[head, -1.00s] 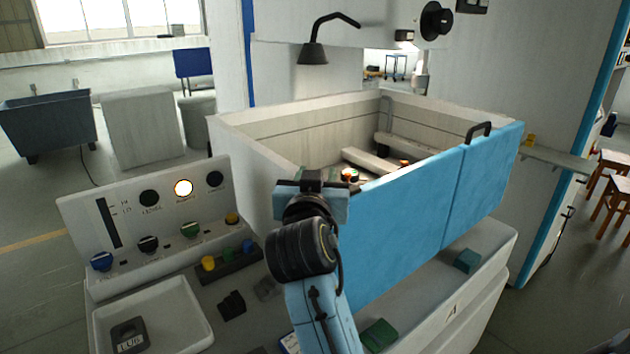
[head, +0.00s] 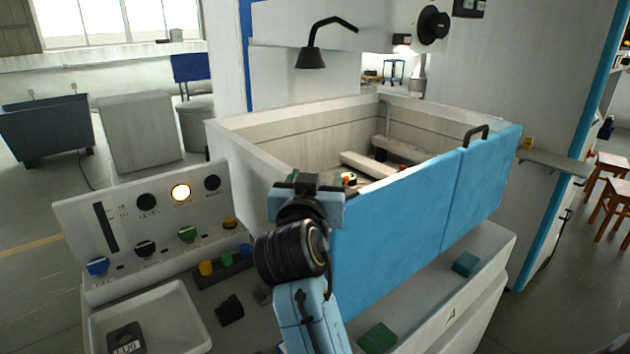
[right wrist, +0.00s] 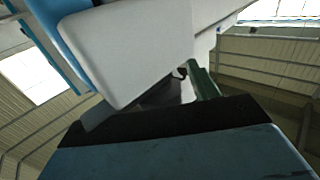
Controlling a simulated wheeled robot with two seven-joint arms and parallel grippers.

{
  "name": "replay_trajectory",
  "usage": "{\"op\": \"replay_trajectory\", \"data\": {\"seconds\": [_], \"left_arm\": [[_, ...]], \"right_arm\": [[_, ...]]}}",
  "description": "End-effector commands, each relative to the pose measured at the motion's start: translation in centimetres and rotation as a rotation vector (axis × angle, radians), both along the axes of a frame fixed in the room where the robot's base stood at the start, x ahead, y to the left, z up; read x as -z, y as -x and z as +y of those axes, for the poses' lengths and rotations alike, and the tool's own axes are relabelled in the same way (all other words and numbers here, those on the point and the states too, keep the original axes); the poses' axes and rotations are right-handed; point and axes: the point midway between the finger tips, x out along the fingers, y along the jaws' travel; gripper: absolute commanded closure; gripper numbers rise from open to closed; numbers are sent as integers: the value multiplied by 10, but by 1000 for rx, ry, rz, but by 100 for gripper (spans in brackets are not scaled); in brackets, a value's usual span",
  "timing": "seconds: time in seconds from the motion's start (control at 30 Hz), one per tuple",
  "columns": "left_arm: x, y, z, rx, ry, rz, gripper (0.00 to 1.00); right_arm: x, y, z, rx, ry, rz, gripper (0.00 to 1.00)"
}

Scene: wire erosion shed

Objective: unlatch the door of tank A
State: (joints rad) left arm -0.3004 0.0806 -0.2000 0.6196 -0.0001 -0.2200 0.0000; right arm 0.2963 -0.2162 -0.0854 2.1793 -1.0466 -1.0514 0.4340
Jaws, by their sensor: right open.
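Tank A is an open white box (head: 240,142) with a two-panel blue door (head: 395,220) along its front. The letter A (head: 451,313) is on the white base below. A black loop handle (head: 477,133) stands on the door's top edge, towards the right. My right gripper (head: 308,200) is at the door's left end, near the tank's front left corner; its arm hides that area and any latch there. In the right wrist view, a dark green bar (right wrist: 205,85) lies by the open jaws, beside a white rounded block (right wrist: 128,48). I cannot tell whether they touch. My left gripper is out of view.
A control panel (head: 78,215) with knobs and a lit lamp (head: 181,192) stands left of the tank, above a white tray (head: 190,320). Green blocks (head: 378,338) and (head: 466,263) sit on the front ledge. A black lamp (head: 310,58) hangs above the tank.

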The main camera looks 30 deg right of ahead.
Motion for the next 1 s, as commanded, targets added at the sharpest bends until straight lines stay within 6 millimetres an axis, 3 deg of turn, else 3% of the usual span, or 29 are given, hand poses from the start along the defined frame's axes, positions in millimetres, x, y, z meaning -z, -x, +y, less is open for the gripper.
{"op": "replay_trajectory", "data": {"seconds": [0.17, 0.6, 1.0], "left_arm": [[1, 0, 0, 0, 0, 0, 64], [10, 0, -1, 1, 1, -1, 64], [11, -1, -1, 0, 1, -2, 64]], "right_arm": [[0, 3, 3, -1, -1, -1, 41], [1, 51, 45, -1, -2, 1, 41], [0, 57, 50, 0, 0, 0, 41]]}}
